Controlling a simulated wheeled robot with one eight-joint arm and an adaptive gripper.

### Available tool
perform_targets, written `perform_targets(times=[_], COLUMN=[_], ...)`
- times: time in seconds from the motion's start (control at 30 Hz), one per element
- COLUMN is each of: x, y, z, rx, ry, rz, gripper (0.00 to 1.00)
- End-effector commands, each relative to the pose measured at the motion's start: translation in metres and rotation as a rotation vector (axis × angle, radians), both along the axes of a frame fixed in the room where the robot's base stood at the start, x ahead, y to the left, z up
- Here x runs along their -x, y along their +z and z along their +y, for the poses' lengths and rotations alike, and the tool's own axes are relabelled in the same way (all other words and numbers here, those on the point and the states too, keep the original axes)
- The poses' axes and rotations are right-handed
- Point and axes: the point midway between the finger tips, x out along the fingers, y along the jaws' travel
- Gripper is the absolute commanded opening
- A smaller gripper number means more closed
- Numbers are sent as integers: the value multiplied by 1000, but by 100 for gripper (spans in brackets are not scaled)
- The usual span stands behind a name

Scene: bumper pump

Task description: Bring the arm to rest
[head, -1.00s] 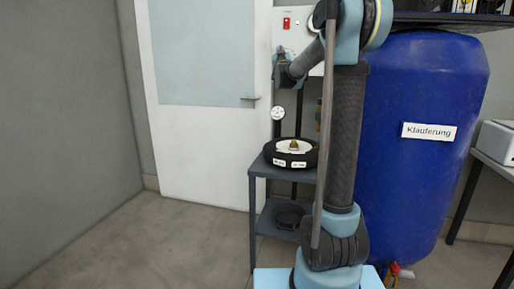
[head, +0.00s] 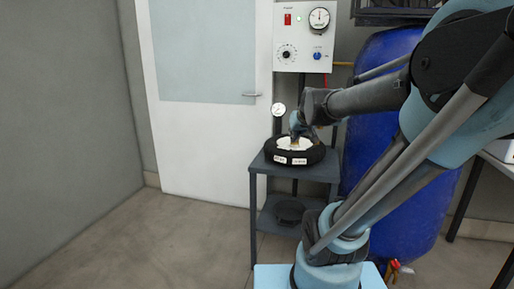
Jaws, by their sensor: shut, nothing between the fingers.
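My arm reaches in from the right of the head view and its forearm runs leftward across the picture. At its end, my gripper (head: 307,132) shows small and dark just above the round black unit (head: 304,158) on the grey stand. It is shut and holds nothing I can see; its fingertips are hard to make out against the wrist. The black unit has a white top and white labels on its side. I cannot tell whether the gripper touches it.
A white control box (head: 292,57) with dial, knobs and red switch hangs on the wall above the grey stand (head: 258,168). A small gauge (head: 278,110) stands behind the unit. The blue barrel (head: 385,200) is behind my arm. Floor at left is clear.

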Motion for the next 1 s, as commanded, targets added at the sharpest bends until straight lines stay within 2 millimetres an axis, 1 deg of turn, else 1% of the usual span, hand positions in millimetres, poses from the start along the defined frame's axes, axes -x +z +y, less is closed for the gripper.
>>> perform_targets(times=[0.03, 0.07, 0.1, 0.17, 0.2, 0.27, 0.3, 0.4, 0.5, 0.6, 0.7, 1.0], x=[25, 39, 58, 86, 106, 135, 153, 194, 224, 243, 251, 251], y=[-20, -31, -46, -68, -82, -103, -116, -144, -164, -175, -180, -180], z=[-4, -7, -10, -15, -19, -24, -27, -34, -39, -43, -44, -44], rx=[4, 6, 10, 16, 19, 27, 31, 41, 50, 56, 59, 59], ry=[-10, -16, -24, -40, -51, -69, -82, -113, -138, -156, -164, -164], rz=[59, 95, 144, 217, 266, 338, 384, 486, 563, 611, 632, 632], gripper=[0, 0, 0, 0, 0, 0, 0, 0, 0, 0, 0, 0])
